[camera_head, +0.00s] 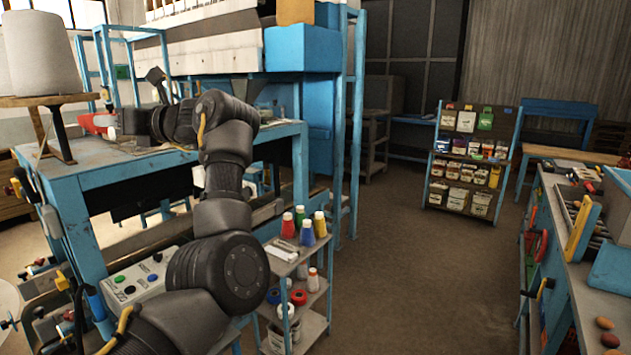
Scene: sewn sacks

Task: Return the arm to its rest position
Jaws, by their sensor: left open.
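My black left arm comes up from the bottom and bends at several joints. Its far end points left over the worn blue-framed work table (130,170). My left gripper (120,130) is small and partly hidden by the wrist; it is open, above or at the table top. A red object (97,122) shows just left of it; I cannot tell if they touch. I see nothing held. My right gripper is out of view.
A small rack (300,262) with colored thread cones stands close right of my arm. A control box (140,278) sits below it. A large white cone (42,55) stands at left. The brown floor (400,270) is open toward the shelf (468,165). A bench (600,300) lines the right.

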